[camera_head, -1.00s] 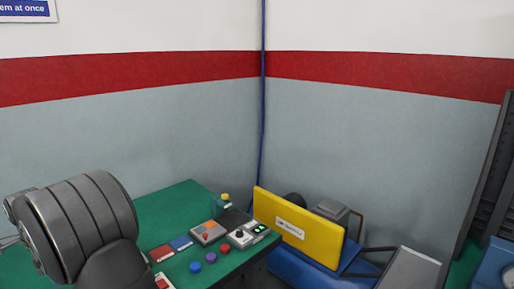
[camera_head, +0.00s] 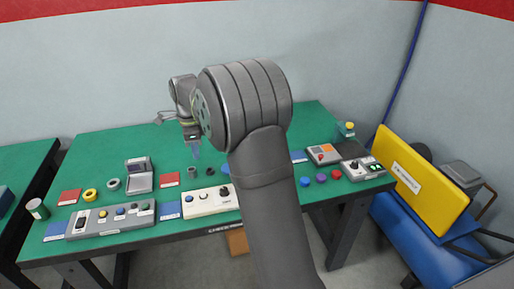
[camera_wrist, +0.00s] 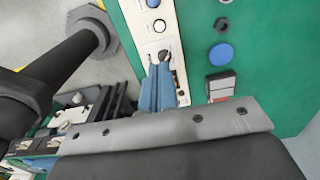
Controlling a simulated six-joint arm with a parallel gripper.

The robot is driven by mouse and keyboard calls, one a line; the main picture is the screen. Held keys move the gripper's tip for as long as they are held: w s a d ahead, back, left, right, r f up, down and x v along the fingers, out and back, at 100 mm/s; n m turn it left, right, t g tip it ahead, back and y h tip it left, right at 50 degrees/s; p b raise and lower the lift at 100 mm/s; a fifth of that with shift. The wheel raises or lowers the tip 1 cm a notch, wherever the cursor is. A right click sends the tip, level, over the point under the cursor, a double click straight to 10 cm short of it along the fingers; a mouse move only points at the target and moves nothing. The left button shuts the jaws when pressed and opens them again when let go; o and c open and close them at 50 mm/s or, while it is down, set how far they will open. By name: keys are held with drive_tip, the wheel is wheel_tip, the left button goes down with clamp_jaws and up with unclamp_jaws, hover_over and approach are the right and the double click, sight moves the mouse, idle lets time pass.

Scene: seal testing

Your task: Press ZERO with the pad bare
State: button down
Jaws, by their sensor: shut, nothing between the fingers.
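No ZERO lettering is readable in either view, so I cannot tell which control bears it. A hinged grey instrument (camera_head: 139,175) stands at the left. My gripper (camera_head: 195,150) is over the table's middle, partly hidden by my arm. In the wrist view, my gripper's blue fingers (camera_wrist: 159,70) are together and empty, overlapping a white control box (camera_wrist: 147,38) near its black knob (camera_wrist: 163,55). Contact cannot be judged.
The white box (camera_head: 206,202) is at the table's front edge, right of a long grey console (camera_head: 110,219). A yellow panel (camera_head: 414,178) stands beyond. Table space at the back is free.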

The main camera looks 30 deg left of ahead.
drive_tip(key=n+t, duration=0.9)
drive_tip(key=n, duration=0.8)
hover_over(203, 195)
drive_tip(key=s, duration=0.1)
wheel_tip(203, 195, down, 7)
drive_tip(key=shift+f, duration=0.1)
drive_tip(key=shift+f, duration=4.35)
drive_tip(key=shift+f, duration=0.1)
drive_tip(key=shift+f, duration=0.35)
